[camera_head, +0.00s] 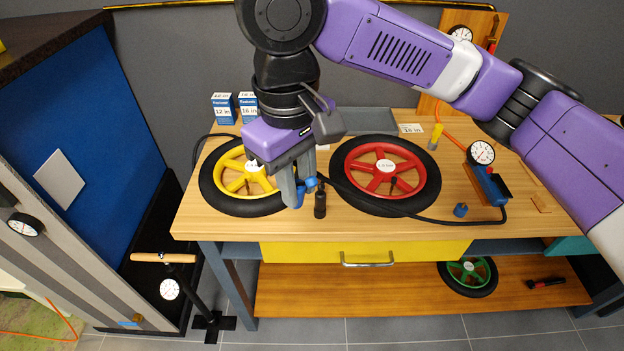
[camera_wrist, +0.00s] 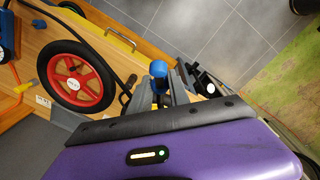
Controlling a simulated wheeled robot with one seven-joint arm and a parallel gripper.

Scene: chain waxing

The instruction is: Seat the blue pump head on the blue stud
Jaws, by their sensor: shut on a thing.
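My gripper (camera_head: 300,188) is shut on the blue pump head (camera_head: 311,183), above the front of the bench between the yellow and red wheels. The pump head also shows as a blue round piece at the fingertips in the wrist view (camera_wrist: 158,69); the fingers hide part of it. A black cylinder (camera_head: 320,204) shows just below and right of the fingers; I cannot tell whether it is joined to the pump head. A short blue stud (camera_head: 460,210) stands on the bench at the front right, well apart from my gripper.
A black hose (camera_head: 420,220) runs along the bench front to a blue pump with a gauge (camera_head: 487,188). The yellow wheel (camera_head: 233,197) and red wheel (camera_head: 417,190) lie on the bench (camera_head: 260,228). Two boxes (camera_head: 222,108) stand behind. A floor pump (camera_head: 180,275) stands at left.

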